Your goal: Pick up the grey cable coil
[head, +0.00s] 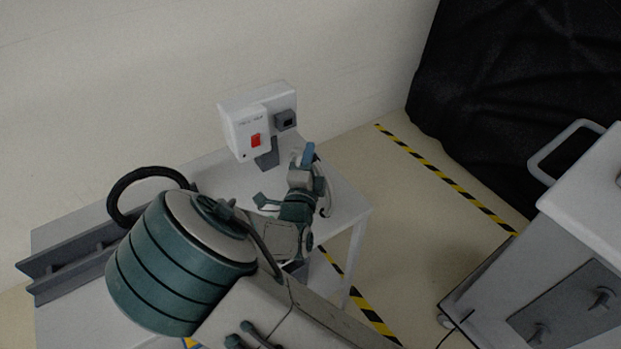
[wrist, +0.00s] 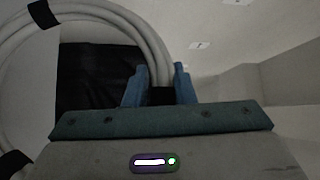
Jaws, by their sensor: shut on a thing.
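The grey cable coil (wrist: 150,48) fills the left side of the wrist view as a large loop of several strands with black ties. My gripper (wrist: 160,84), with blue fingers, is shut on the coil's strands at the right side of the loop. In the head view my gripper (head: 307,156) is over the right part of the white table, and a thin curved edge of the coil (head: 326,187) shows beside it. My gripper and arm hide most of the coil there. I cannot tell whether the coil touches the table.
A white box with a red switch (head: 240,135) stands on the white table (head: 347,205), just behind my gripper. A grey rail (head: 75,262) lies at the table's left. A grey cart (head: 575,235) and black draped cloth (head: 510,90) are at right. Striped floor tape crosses open floor between.

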